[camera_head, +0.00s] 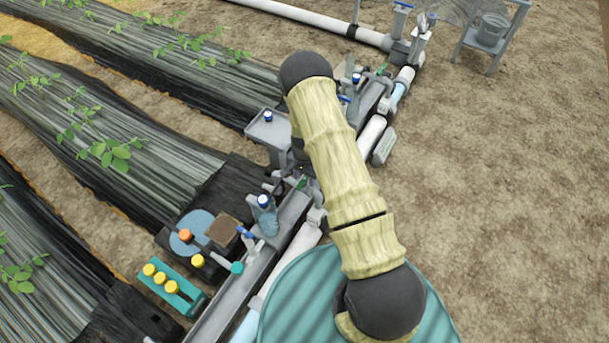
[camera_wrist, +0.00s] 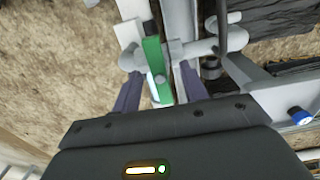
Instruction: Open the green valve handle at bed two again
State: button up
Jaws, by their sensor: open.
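In the wrist view, a green valve handle (camera_wrist: 153,56) lies between the two dark fingers of my gripper (camera_wrist: 160,78). The gripper is open, with a gap on both sides of the handle, and the handle lies roughly along the fingers. It sits on a grey valve body (camera_wrist: 190,49) beside a white pipe. In the head view, a green handle (camera_head: 301,183) shows just left of my arm, and another green handle (camera_head: 381,69) shows farther up the pipe line. My arm hides part of the line, and I cannot make out the gripper there.
A grey stand with a blue-capped bottle (camera_head: 263,216) is near the handle. Planted beds (camera_head: 130,150) run along the left. Bare soil (camera_head: 500,190) is free on the right.

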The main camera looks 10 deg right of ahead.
jog(key=shift+f+b, duration=0.5)
jog(key=shift+f, duration=0.55)
jog(key=shift+c, duration=0.4)
